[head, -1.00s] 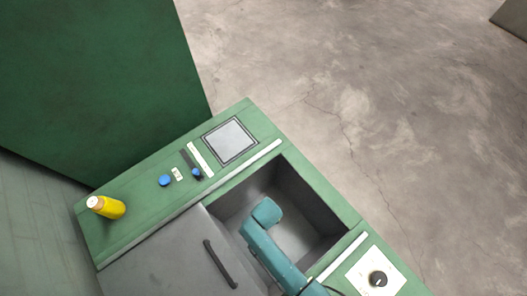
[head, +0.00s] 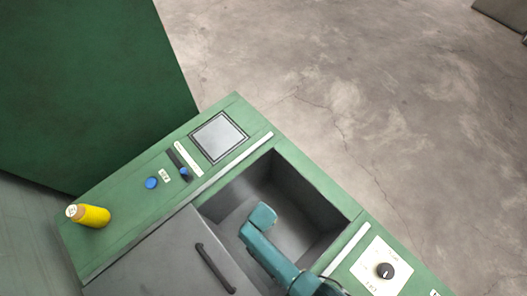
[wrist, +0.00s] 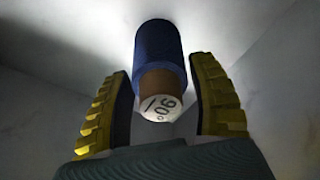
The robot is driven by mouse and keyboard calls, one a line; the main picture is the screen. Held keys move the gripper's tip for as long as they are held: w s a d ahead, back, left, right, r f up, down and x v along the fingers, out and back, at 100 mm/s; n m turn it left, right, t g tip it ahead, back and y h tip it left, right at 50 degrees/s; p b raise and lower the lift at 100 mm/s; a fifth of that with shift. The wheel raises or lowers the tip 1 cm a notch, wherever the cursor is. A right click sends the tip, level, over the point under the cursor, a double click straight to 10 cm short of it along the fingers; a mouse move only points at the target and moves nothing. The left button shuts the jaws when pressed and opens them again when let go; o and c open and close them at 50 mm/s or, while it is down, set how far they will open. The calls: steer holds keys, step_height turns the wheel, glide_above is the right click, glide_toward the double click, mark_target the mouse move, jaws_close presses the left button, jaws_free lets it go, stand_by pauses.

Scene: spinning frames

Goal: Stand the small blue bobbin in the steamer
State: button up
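The blue bobbin (wrist: 158,48) is in the wrist view, with blue winding, a brown core end and a white label at its near end. The fingers of my gripper (wrist: 160,72) have yellow ridged outer sides. In the head view my arm reaches into the steamer (head: 262,180), an open grey box sunk in the green machine. My fingertips and the bobbin are hidden there. Whether the bobbin touches the steamer floor I cannot tell.
A yellow bobbin (head: 92,215) is on the green top at the left. A grey lid with a dark handle (head: 215,268) lies beside the opening. A screen panel (head: 219,137), blue buttons (head: 151,183) and a black dial (head: 385,270) sit around it.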

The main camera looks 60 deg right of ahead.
steer(key=shift+o, duration=0.9)
steer(key=r+p, duration=0.1)
steer(key=r, duration=0.3)
steer(key=a+r+p, duration=0.1)
steer(key=r+p, duration=0.1)
steer(key=r, duration=0.2)
steer(key=r+p, duration=0.2)
steer(key=r, duration=0.2)
steer(key=shift+s+a+r, duration=0.15)
steer(key=shift+s+a, duration=0.05)
steer(key=shift+s, duration=0.1)
